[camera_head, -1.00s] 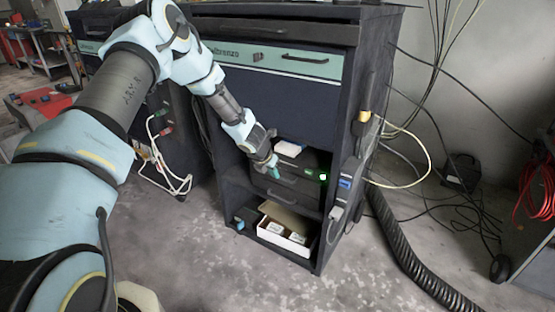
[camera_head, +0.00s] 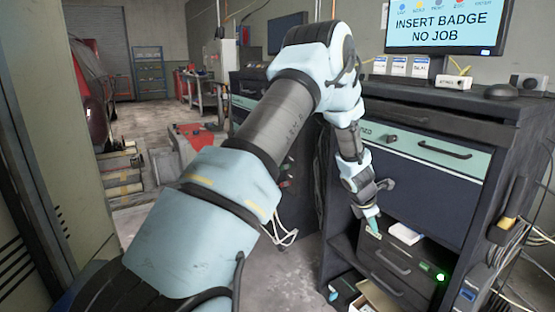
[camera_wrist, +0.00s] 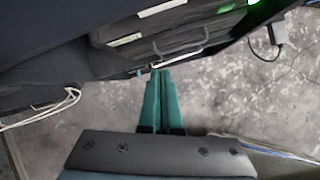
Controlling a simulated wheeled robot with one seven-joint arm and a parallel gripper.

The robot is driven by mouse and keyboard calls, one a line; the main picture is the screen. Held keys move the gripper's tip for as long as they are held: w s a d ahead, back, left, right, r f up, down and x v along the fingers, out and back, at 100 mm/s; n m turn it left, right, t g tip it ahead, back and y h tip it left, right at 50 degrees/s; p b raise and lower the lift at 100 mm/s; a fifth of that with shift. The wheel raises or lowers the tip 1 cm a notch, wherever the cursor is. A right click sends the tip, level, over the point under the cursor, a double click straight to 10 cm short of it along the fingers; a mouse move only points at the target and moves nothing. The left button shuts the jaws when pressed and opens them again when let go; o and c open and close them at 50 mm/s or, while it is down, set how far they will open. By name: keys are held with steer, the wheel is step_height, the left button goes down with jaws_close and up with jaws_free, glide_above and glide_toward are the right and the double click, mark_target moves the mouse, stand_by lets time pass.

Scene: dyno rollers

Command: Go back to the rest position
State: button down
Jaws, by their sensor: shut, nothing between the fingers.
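My gripper (camera_head: 373,226) has teal fingers and hangs at the front of the dark cabinet (camera_head: 440,203), by its lower open bay. In the wrist view the two teal fingers (camera_wrist: 158,72) lie side by side, shut and empty. Beyond their tips is a dark unit with a metal handle (camera_wrist: 181,42), inside the bay. I cannot tell whether the fingertips touch anything. My arm runs across the middle of the head view and hides part of the cabinet's left side.
A white box (camera_head: 405,233) lies on the dark unit (camera_head: 395,262), which shows a green light (camera_head: 440,277). An open carton (camera_head: 378,296) is below. A monitor (camera_head: 445,28) stands on top. Cables hang at the right. Bare floor (camera_wrist: 235,95) shows beside the fingers.

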steer(key=s+a+r+m+p, duration=0.1)
steer(key=a+r+m, duration=0.4)
steer(key=a+r, duration=0.5)
steer(key=s+a+r+m+y+p, duration=0.1)
steer(key=s+a+r+m, duration=0.2)
steer(key=a, duration=0.6)
steer(key=s+a+r+m+g+y+p, duration=0.1)
steer(key=s+a+r+m+y, duration=0.1)
steer(key=s+a+r+m, duration=0.2)
steer(key=s+a+r+m+y+p, duration=0.1)
steer(key=s+a+r+m, duration=0.2)
steer(key=s+a+m, duration=0.5)
steer(key=s+a, duration=0.3)
steer(key=a, duration=0.5)
steer(key=shift+s+r+y, duration=0.15)
steer(key=shift+y, duration=0.25)
